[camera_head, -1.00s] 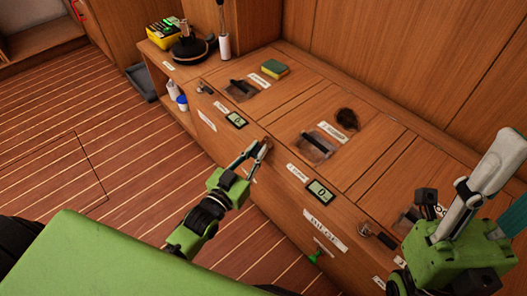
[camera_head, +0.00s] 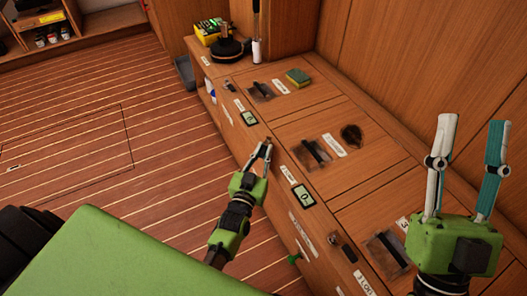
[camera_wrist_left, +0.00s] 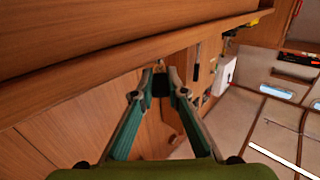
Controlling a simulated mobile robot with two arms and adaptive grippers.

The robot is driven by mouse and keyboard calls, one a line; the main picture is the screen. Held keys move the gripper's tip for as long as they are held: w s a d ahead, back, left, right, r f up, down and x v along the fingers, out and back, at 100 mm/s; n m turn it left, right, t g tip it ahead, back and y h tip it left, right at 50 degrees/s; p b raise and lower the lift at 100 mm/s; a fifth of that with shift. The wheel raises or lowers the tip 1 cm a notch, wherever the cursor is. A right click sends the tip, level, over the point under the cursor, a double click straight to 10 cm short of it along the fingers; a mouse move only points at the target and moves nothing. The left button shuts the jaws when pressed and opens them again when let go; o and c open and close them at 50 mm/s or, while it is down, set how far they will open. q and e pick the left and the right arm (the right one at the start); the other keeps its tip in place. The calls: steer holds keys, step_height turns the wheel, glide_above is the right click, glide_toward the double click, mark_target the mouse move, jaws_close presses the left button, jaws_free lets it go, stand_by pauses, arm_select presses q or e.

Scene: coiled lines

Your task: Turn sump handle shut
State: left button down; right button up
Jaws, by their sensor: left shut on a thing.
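My left gripper (camera_head: 264,150) is at the front top edge of the wooden locker. It is shut on a small dark handle there, mostly hidden by the fingers. In the left wrist view the fingertips (camera_wrist_left: 160,78) meet around this dark piece below the wooden edge. The label beside it is too small to read surely, so I cannot confirm it is the sump handle, nor tell its angle. Two similar handles show on the front, one at the far end (camera_head: 229,86) and one nearer (camera_head: 341,243). My right gripper (camera_head: 470,122) is open and empty above the locker's near end.
Clear hatches with dark grips line the top, with a sponge (camera_head: 298,77) and a round dark opening (camera_head: 352,136). A green knob (camera_head: 294,259) sticks out low. The striped floor is open.

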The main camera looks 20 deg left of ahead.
arm_select(q)
steer(key=shift+d, duration=0.1)
steer(key=c, duration=2)
jaws_free()
steer(key=s, duration=0.4)
steer(key=s+d, duration=0.1)
steer(key=s, duration=0.7)
steer(key=shift+d, duration=0.15)
